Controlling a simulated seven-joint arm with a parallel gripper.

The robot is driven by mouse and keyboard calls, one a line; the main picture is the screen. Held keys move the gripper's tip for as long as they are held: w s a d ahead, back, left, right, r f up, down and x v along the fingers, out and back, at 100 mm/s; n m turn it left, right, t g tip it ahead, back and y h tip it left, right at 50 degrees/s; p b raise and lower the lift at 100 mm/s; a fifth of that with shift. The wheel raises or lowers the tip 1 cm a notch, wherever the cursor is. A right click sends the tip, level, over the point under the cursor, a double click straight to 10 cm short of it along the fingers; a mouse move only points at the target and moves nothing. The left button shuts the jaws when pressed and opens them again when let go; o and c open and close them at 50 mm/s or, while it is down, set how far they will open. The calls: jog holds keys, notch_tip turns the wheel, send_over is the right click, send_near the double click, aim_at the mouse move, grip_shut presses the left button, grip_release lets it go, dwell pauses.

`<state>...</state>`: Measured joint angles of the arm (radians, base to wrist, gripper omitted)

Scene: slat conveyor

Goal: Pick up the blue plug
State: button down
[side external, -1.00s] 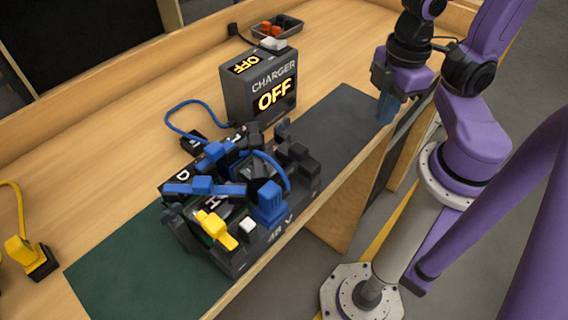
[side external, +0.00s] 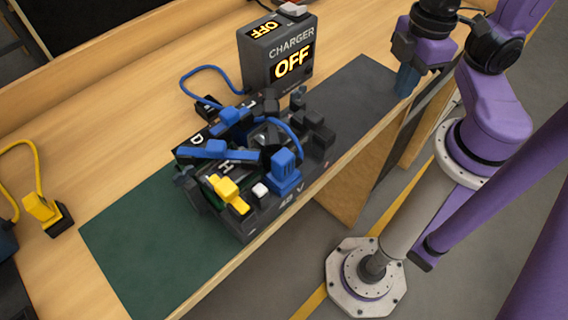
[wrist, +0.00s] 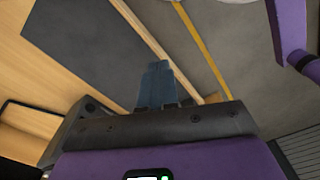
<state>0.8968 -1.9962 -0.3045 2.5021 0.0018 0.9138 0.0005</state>
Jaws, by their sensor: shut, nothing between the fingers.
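The blue plug (side external: 285,172) stands upright at the front right of the black 48 V battery unit (side external: 290,203) in the side external view. A blue cable (side external: 292,137) arches behind it. Other blue blocks (side external: 216,149) lie across the top of the unit, so the blue parts look alike. My gripper (side external: 405,90) hangs pointing down near the far right end of the dark mat, well to the right of the plug. Its dull blue fingers are together and empty; they also show in the wrist view (wrist: 158,88). The plug is not in the wrist view.
The charger (side external: 278,55), reading OFF, stands behind the battery unit. A yellow plug (side external: 228,193) sits on the unit's front left, and another yellow plug (side external: 42,208) with a cable lies at far left. The dark mat (side external: 355,95) between unit and gripper is clear.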

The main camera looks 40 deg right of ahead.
jog(key=c, duration=1.8)
grip_release()
jog(key=o, duration=0.6)
jog(key=shift+o, duration=0.2)
jog(key=shift+a, duration=0.1)
notch_tip(320, 180, up, 16)
jog(key=n, duration=0.5)
send_over(284, 155)
notch_tip(284, 155, down, 17)
jog(key=shift+f, duration=0.15)
